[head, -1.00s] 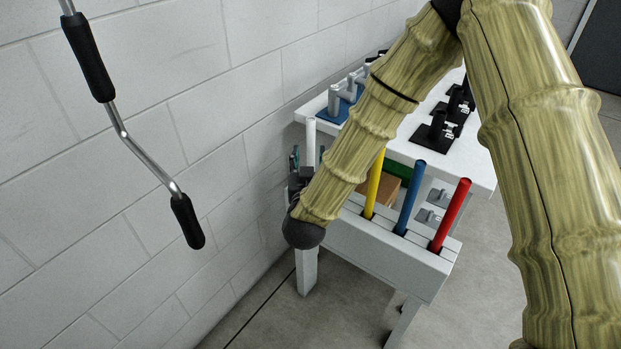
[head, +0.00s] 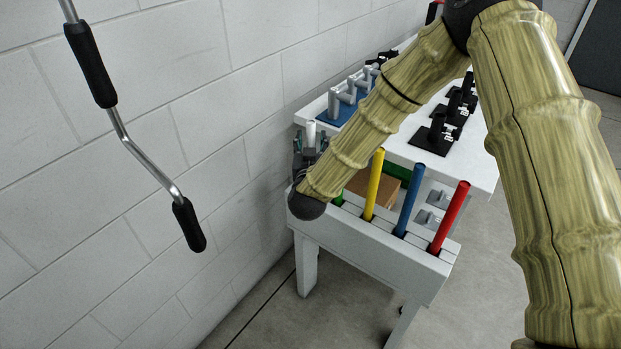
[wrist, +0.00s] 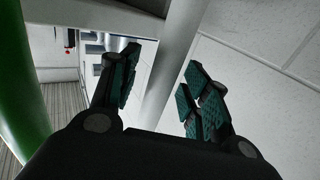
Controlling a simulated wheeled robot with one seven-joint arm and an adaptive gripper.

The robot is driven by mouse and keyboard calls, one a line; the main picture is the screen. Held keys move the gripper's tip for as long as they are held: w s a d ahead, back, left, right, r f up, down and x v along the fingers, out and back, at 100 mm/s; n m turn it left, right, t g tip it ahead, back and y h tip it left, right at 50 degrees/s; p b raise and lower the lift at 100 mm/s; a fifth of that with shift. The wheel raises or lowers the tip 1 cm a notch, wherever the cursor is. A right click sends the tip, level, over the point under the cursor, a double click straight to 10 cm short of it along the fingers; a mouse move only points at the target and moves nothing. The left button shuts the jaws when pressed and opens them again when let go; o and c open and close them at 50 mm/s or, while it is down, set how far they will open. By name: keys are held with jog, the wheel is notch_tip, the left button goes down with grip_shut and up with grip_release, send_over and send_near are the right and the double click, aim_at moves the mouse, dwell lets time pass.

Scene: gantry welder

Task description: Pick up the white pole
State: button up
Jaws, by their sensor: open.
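The white pole (head: 310,132) stands upright at the left end of the rack (head: 375,250), close to the wall. Its lower part is hidden behind my wrist in the head view. My gripper (head: 303,158) is at the pole, partly hidden by my own arm. In the wrist view my gripper (wrist: 163,70) is open, with teal-padded fingers on either side of the white pole (wrist: 172,65). The pole runs between the fingers, and I cannot tell whether either pad touches it.
A green pole (wrist: 22,85) is close at the left in the wrist view. Yellow (head: 374,185), blue (head: 410,198) and red (head: 451,216) poles stand to the right in the rack. A white table (head: 470,160) with black fixtures is behind. A black-gripped metal bar (head: 130,145) hangs at the left.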

grip_shut()
jog(key=shift+r, duration=0.15)
